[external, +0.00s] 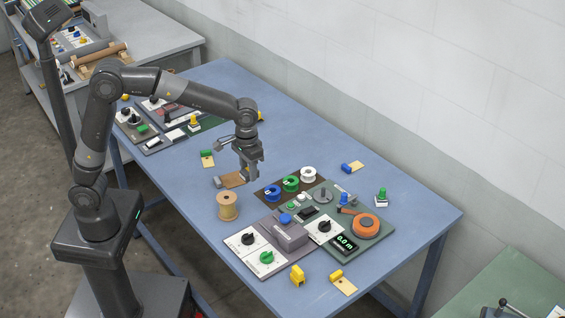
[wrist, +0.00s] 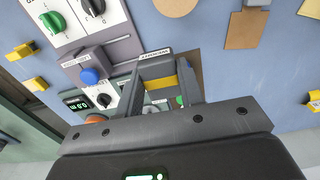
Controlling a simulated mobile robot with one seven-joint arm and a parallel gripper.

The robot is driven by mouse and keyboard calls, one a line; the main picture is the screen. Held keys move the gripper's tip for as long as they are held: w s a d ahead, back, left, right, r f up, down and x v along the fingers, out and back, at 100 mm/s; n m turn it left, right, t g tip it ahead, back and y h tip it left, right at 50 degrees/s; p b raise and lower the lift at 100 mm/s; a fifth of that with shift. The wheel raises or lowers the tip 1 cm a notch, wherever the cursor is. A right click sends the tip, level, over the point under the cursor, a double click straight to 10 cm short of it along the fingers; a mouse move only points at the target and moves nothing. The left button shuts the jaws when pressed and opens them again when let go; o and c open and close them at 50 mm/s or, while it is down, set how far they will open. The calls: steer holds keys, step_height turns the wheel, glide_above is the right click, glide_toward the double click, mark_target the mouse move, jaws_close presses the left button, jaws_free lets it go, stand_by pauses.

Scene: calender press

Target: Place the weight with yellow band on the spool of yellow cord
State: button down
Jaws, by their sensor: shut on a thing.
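My gripper (external: 250,174) is above the table. In the wrist view, my gripper (wrist: 160,86) is shut on a grey weight with a yellow band (wrist: 164,83). A tan spool with yellowish cord (external: 228,206) stands upright on the table, in front and to the left of my gripper in the external view. Its round top also shows at the upper edge of the wrist view (wrist: 176,5). The weight is apart from this spool. In the external view the weight is mostly hidden by the fingers.
Control panels (external: 255,248) and an orange reel (external: 365,224) stand to the right. The blue tabletop left of the tan spool is clear.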

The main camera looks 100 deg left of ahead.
steer(key=s+d+r, duration=0.4)
steer(key=s+d, duration=0.7)
steer(key=d, duration=0.2)
glide_above(226, 198)
step_height(226, 198, down, 7)
steer(key=shift+s+a+f, duration=0.1)
steer(key=shift+f, duration=2.05)
steer(key=shift+f, duration=0.1)
steer(key=c, duration=1)
jaws_free()
steer(key=shift+o, duration=0.2)
